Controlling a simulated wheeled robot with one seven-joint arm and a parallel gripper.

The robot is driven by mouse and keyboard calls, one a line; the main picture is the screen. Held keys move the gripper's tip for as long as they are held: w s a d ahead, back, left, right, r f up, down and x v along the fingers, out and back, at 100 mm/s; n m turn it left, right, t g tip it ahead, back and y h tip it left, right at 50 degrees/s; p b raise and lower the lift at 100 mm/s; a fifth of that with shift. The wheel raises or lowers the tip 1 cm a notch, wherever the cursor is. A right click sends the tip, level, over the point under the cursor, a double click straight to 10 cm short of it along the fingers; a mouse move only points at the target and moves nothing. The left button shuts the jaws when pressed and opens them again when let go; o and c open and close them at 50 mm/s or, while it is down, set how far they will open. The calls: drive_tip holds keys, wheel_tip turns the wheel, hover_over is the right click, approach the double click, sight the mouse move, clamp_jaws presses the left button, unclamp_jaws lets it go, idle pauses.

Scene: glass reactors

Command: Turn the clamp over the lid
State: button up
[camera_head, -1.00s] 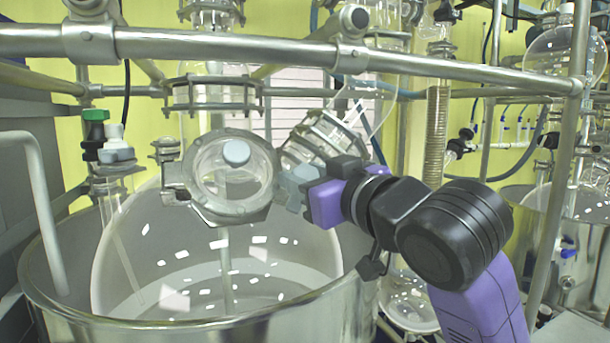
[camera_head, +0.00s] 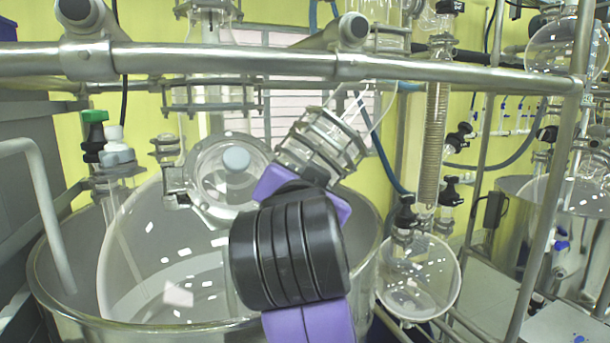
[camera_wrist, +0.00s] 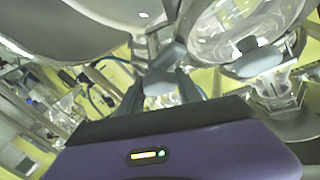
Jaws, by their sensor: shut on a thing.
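The round glass lid (camera_head: 207,176), with a pale blue knob (camera_head: 236,158), sits on the large glass vessel in the head view. The metal clamp (camera_head: 176,181) shows at the lid's left side; its right part is hidden behind my arm. My gripper's purple body (camera_head: 300,190) is just right of the lid, and its fingers are hidden there. In the wrist view my gripper (camera_wrist: 172,78) is shut on a small grey part, which I take for the clamp's end. A round glass rim (camera_wrist: 240,25) is close to the right of the fingers.
A metal rail (camera_head: 400,70) crosses above the vessel. A tilted glass neck with metal flanges (camera_head: 320,148) stands close behind my gripper. The steel tub's rim (camera_head: 70,310) surrounds the vessel. A round flask (camera_head: 418,280) hangs at the right.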

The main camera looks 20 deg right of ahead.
drive_tip(key=m+g+h, duration=0.1)
drive_tip(key=m+g, duration=0.1)
drive_tip(key=m, duration=0.1)
drive_tip(key=m+g+h, duration=0.1)
drive_tip(key=m+g, duration=0.1)
drive_tip(key=m, duration=0.2)
drive_tip(key=shift+d+m+g, duration=0.1)
drive_tip(key=shift+m+g, duration=0.2)
idle(0.3)
drive_tip(key=o, duration=1.4)
drive_tip(key=shift+c, duration=0.2)
drive_tip(key=shift+s, duration=0.1)
drive_tip(key=b+v, duration=0.2)
drive_tip(key=v, duration=0.5)
drive_tip(key=shift+s+a, duration=0.25)
drive_tip(key=shift+a, duration=0.05)
drive_tip(key=shift+a, duration=0.1)
